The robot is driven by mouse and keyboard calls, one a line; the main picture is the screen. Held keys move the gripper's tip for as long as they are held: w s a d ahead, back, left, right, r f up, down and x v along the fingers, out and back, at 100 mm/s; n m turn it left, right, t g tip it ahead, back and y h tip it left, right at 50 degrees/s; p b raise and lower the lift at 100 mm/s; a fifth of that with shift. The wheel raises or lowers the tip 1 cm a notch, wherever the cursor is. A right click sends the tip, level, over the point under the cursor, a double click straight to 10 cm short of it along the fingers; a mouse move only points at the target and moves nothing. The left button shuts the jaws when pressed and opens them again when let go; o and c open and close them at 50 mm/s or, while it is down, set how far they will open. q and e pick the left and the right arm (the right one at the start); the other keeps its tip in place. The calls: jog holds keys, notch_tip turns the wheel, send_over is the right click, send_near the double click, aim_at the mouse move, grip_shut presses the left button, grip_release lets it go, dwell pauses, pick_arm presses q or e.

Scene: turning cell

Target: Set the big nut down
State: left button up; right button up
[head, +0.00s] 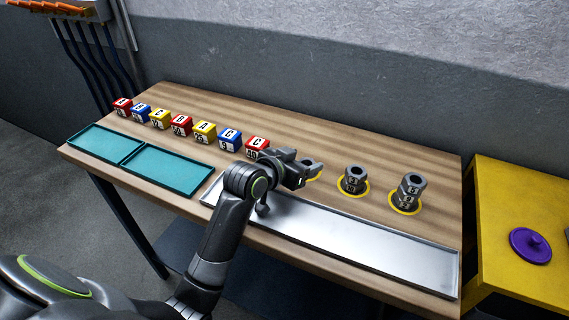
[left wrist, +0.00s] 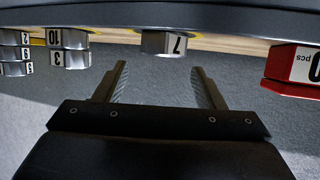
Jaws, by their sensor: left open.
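A grey hex nut marked 7 (left wrist: 167,43) shows in the left wrist view, ahead of the space between my left gripper's fingertips (left wrist: 160,68). The left gripper is open, with nothing visible between its fingers. In the head view the left gripper (head: 300,170) is over the table beside this nut (head: 314,164), which it partly hides. A yellow ring shows under the nut. To the right, a nut stack (head: 354,180) and a taller nut stack (head: 409,192) stand in yellow rings. My right gripper is not in view.
A long metal tray (head: 370,246) lies along the table's front edge, partly under my left arm. Two empty teal trays (head: 166,172) lie at left. Several lettered red, blue and yellow blocks (head: 204,132) stand in a row behind. A yellow table (head: 490,215) with a purple disc (head: 531,246) is at right.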

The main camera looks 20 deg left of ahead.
pick_arm(q)
jog(key=v, duration=1.1)
jog(key=shift+s+a+r, duration=0.15)
jog(key=shift+s+r, duration=0.1)
jog(key=shift+s, duration=0.2)
